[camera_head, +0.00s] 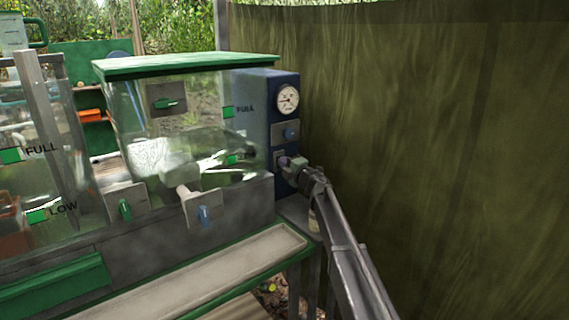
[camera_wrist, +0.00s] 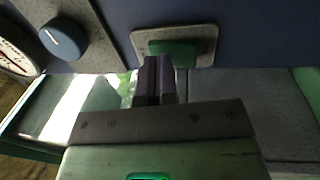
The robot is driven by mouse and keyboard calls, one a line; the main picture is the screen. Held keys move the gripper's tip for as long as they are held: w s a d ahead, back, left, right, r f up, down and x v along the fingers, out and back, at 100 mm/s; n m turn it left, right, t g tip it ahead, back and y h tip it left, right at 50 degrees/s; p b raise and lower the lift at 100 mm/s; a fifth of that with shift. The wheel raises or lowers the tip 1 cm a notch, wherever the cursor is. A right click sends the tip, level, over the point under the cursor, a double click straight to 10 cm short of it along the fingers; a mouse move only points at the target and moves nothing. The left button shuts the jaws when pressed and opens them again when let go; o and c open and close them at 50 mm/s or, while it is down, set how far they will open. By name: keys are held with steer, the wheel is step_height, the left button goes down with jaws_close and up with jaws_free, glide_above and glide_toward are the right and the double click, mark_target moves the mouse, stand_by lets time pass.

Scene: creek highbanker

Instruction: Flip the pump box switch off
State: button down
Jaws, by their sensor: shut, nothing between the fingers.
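The blue pump box (camera_head: 257,110) stands at the right end of the clear tank. In the wrist view a green switch (camera_wrist: 172,47) sits on a grey plate (camera_wrist: 205,38) on the box's blue face. In the wrist view my gripper's two dark fingers (camera_wrist: 155,66) are together and empty. Their tips are just beside the green switch and overlap the plate's edge. I cannot tell if they touch the switch.
Above the switch are a blue knob (camera_head: 291,133) and a round gauge (camera_head: 287,98). The clear tank (camera_head: 190,125) has a green lid (camera_head: 185,66) and a front blue valve handle (camera_head: 204,215). A dark green tarp (camera_head: 430,140) hangs close on the right.

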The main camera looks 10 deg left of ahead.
steer(key=s+d+r+p, duration=0.1)
steer(key=s+d+r, duration=0.1)
steer(key=s+d, duration=0.7)
steer(key=shift+s+d+p, duration=0.25)
steer(key=shift+s+p, duration=0.15)
